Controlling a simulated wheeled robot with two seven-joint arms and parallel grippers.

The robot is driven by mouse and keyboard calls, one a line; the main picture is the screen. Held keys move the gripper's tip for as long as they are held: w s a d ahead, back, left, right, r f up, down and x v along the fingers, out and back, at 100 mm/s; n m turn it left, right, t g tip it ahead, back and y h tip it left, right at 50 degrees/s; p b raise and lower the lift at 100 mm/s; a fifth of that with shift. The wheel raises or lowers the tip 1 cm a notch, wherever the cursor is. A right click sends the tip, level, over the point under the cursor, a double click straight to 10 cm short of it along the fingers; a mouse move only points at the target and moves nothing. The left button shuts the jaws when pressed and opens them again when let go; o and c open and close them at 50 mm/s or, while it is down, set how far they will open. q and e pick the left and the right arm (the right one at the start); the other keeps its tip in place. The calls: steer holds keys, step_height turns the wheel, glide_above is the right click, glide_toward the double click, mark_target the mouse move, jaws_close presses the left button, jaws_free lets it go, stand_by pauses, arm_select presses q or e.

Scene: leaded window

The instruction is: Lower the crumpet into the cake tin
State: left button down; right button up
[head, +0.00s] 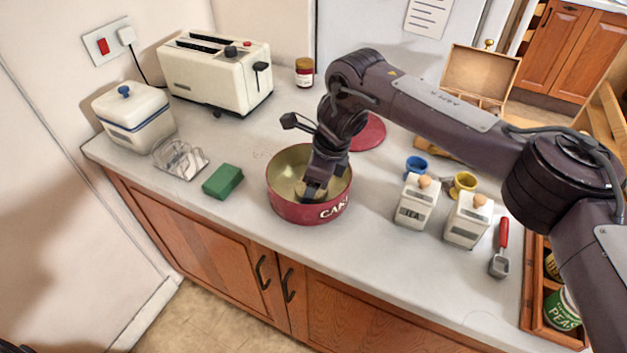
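The cake tin (295,208) is a round, dark red tin with pale lettering and a cream inside, standing open on the worktop. My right gripper (314,190) points down into the tin's mouth, its tips below the rim level near the front wall. A small tan patch, probably the crumpet (300,188), shows beside the fingers inside the tin. The gripper and wrist hide most of it. I cannot tell whether the fingers grip it or whether it touches the tin's floor. My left gripper is not in view.
A toaster (218,75) stands behind. A red disc (369,132) lies behind my wrist. White canisters (416,202) stand to the right. The worktop's front edge (300,240) is close.

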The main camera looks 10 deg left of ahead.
steer(key=o, duration=1.1)
steer(key=shift+c, duration=0.2)
steer(key=shift+r, duration=0.1)
